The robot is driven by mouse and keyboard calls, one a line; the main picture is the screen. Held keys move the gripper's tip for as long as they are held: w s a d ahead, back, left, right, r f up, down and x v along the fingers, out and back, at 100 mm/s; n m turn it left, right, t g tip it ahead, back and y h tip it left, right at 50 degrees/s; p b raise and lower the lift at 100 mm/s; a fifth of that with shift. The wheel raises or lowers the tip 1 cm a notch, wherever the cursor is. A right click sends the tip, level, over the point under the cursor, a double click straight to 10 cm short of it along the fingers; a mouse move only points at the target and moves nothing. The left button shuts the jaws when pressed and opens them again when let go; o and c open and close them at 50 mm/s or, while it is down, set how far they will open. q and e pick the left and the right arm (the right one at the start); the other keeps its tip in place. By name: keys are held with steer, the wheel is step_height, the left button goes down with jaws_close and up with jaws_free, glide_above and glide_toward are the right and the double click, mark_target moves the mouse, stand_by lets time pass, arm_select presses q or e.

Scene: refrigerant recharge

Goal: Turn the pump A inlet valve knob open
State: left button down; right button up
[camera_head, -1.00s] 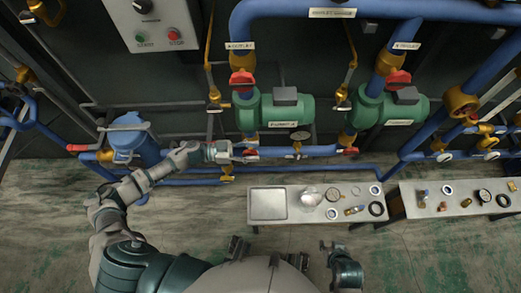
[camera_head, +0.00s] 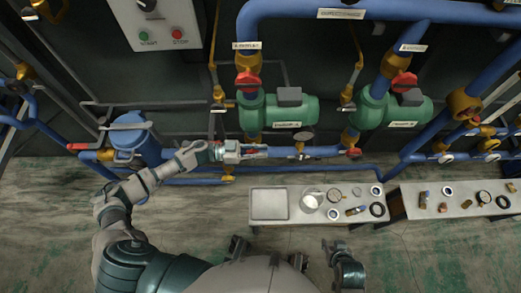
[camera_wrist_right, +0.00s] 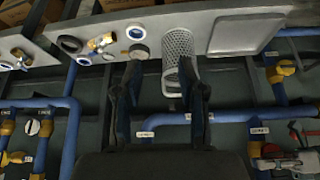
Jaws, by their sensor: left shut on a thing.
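Pump A (camera_head: 290,110) is the green pump on the left in the head view, with blue pipes above and below it. The red inlet valve knob (camera_head: 256,146) sits on the lower pipe beneath pump A and is mostly hidden by my left gripper. My left gripper (camera_head: 264,152) reaches in from the left along that pipe and is shut on the knob. The knob's exact angle cannot be told. My right gripper (camera_head: 337,246) is low in the head view, empty and away from the valves. In the right wrist view its two dark fingers (camera_wrist_right: 163,88) stand apart.
A metal table with a tray (camera_head: 269,189) and small parts stands below the pipes. A second table (camera_head: 405,200) is to its right. Pump B (camera_head: 397,110), a red outlet knob (camera_head: 248,80) and a start/stop panel (camera_head: 165,20) are farther back. A blue canister (camera_head: 128,140) stands left.

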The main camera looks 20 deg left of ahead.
arm_select(q)
steer(key=shift+a+f, duration=0.2)
arm_select(e)
steer(key=shift+s+a, duration=0.1)
steer(key=shift+a, duration=0.2)
